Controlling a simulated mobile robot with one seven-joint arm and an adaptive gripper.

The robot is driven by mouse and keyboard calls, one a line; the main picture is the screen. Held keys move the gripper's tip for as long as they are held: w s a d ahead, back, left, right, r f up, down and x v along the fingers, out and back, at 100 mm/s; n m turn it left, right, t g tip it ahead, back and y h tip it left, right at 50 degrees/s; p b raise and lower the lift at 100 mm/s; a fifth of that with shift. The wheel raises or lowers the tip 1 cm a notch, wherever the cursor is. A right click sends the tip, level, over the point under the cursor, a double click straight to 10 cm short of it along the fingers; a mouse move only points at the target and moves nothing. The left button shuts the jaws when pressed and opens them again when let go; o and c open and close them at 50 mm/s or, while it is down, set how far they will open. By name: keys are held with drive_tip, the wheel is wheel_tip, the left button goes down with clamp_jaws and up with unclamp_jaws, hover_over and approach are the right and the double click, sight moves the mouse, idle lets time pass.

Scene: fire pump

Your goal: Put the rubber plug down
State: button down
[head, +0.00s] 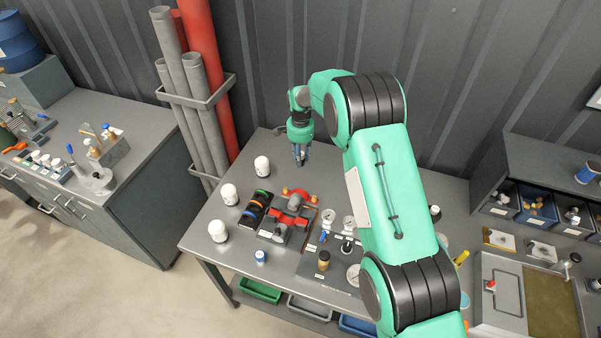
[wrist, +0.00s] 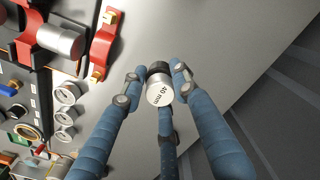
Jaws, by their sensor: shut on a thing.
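My gripper (head: 299,158) hangs over the back part of the grey table (head: 215,203). In the wrist view my gripper (wrist: 157,84) has its blue fingers closed around the rubber plug (wrist: 160,91). The plug is a small cylinder with a black side and a pale end face marked "40 mm". In the head view the plug is too small and hidden among the fingers to make out. Bare grey table top (wrist: 150,35) shows beneath and around it in the wrist view; whether the plug touches the table I cannot tell.
A red pump fitting (head: 294,212) stands in front of my gripper, with a rack of coloured rings (head: 257,208) beside it. White capped cylinders (head: 229,194) stand along the left side. Gauges (head: 329,217) lie right of the fitting. Grey and red pipes (head: 202,90) rise behind the table.

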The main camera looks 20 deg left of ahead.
drive_tip(key=shift+f, duration=1.95)
drive_tip(key=shift+f, duration=0.1)
drive_tip(key=shift+f+p, duration=0.3)
drive_tip(key=shift+f, duration=1.65)
drive_tip(key=shift+f, duration=0.2)
drive_tip(key=c, duration=1.3)
unclamp_jaws()
drive_tip(key=shift+c, duration=0.2)
drive_tip(key=shift+r, duration=0.2)
drive_tip(key=shift+r+b, duration=0.5)
drive_tip(key=shift+r, duration=5.45)
